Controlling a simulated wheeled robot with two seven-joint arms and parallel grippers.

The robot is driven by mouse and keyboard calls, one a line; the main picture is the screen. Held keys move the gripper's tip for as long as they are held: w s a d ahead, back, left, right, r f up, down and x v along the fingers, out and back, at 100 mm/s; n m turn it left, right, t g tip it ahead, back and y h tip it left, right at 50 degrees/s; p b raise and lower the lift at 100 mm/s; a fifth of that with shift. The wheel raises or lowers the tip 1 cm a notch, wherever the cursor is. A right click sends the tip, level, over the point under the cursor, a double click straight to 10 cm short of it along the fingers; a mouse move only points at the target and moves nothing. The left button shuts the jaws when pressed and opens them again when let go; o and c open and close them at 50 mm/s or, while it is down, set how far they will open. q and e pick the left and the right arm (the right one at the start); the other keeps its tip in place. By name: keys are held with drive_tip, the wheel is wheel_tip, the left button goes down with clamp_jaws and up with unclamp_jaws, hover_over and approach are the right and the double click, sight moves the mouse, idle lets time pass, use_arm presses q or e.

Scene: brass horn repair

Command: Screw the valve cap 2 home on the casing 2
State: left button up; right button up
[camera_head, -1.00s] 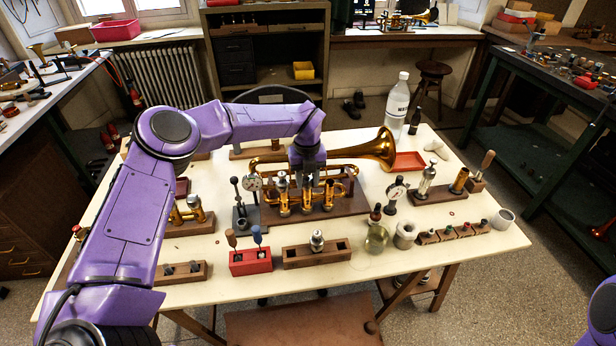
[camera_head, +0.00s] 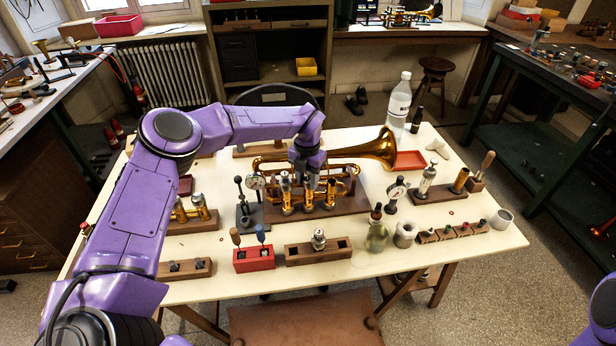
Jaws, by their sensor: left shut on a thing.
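The brass horn (camera_head: 376,150) lies on a dark wooden stand (camera_head: 352,205) in the middle of the table, its bell to the right. Its valve casings stand upright in a row, with the left casing (camera_head: 287,203) and the right casing (camera_head: 331,200) on either side of the middle one, casing 2 (camera_head: 309,203). My left gripper (camera_head: 309,184) points down at the top of casing 2 and is shut. The valve cap 2 between its fingers is too small and covered to make out, and I cannot tell how it sits on the casing. My right gripper is out of view.
A dial gauge on a stand (camera_head: 256,183) is close left of the horn, another (camera_head: 397,190) to the right. In front are a red tool block (camera_head: 254,260), a wooden block (camera_head: 318,253) and a glass jar (camera_head: 376,238). A bottle (camera_head: 398,103) stands behind right.

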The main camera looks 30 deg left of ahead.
use_arm(q)
drive_tip(key=shift+s+f, duration=0.1)
drive_tip(key=m+p, duration=0.1)
drive_tip(key=m, duration=0.1)
drive_tip(key=shift+a+m, duration=0.1)
drive_tip(key=shift+m, duration=0.2)
drive_tip(key=m, duration=0.2)
drive_tip(key=shift+a+m, duration=0.1)
drive_tip(key=shift+m, duration=0.2)
drive_tip(key=shift+a+m+p, duration=0.1)
drive_tip(key=shift+m+p, duration=0.2)
drive_tip(key=shift+m, duration=0.8)
drive_tip(key=m, duration=0.3)
drive_tip(key=shift+w, duration=0.2)
drive_tip(key=shift+w+a+m, duration=0.1)
drive_tip(key=shift+m, duration=1)
drive_tip(key=m, duration=0.2)
drive_tip(key=shift+w+f+m, duration=0.1)
drive_tip(key=shift+m, duration=0.3)
